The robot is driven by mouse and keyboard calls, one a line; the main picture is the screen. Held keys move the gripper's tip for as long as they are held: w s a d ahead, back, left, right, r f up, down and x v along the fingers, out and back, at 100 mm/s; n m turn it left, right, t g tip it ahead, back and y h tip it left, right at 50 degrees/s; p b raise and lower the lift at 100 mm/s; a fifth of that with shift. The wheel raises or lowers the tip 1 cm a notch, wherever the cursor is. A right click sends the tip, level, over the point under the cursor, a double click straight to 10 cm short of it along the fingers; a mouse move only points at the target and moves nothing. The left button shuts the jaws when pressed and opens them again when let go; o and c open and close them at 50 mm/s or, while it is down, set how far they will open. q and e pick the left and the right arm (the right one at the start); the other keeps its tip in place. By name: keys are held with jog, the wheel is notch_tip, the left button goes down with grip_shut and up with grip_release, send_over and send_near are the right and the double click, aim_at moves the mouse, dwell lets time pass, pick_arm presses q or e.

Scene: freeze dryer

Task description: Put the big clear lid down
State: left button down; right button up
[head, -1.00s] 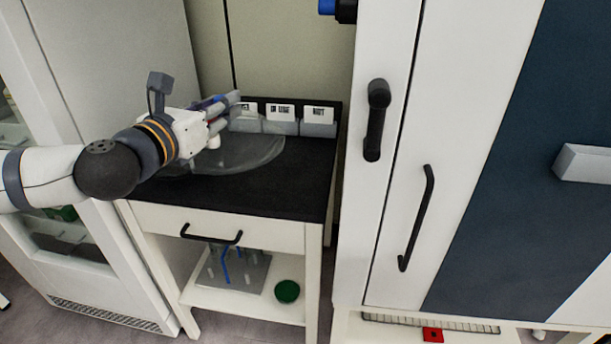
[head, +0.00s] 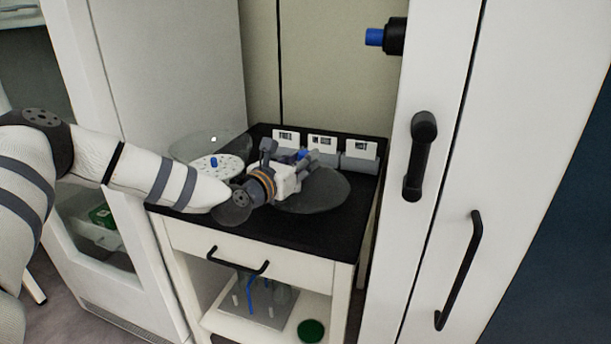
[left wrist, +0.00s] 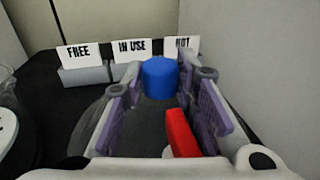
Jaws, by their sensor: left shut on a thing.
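The big clear lid (head: 322,197) is a see-through grey disc, level and low over the right part of the black tabletop (head: 285,232). I cannot tell whether its rim touches the top. My left gripper (head: 306,162) is above the lid and shut on its fitting. In the left wrist view a blue cap (left wrist: 159,78) stands between the fingertips and a red piece (left wrist: 181,134) lies between the fingers. The lid (left wrist: 88,127) shows there below the fingers. The gripper hides part of the lid. My right gripper is out of view.
Signs in grey holders (head: 359,162) reading FREE, IN USE and HOT line the back edge. A clear vessel (head: 190,148) with a white perforated plate (head: 222,168) stands at the left. A tall white cabinet with a black handle (head: 419,155) is close on the right.

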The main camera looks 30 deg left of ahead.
pick_arm(q)
jog(key=f, duration=0.3)
jog(key=shift+w+f, duration=0.2)
jog(key=shift+r, duration=0.1)
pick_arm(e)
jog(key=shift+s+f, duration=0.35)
pick_arm(q)
jog(key=shift+f+b, duration=0.2)
jog(key=shift+b, duration=0.1)
jog(key=c, duration=1.3)
grip_release()
jog(key=shift+s, duration=0.1)
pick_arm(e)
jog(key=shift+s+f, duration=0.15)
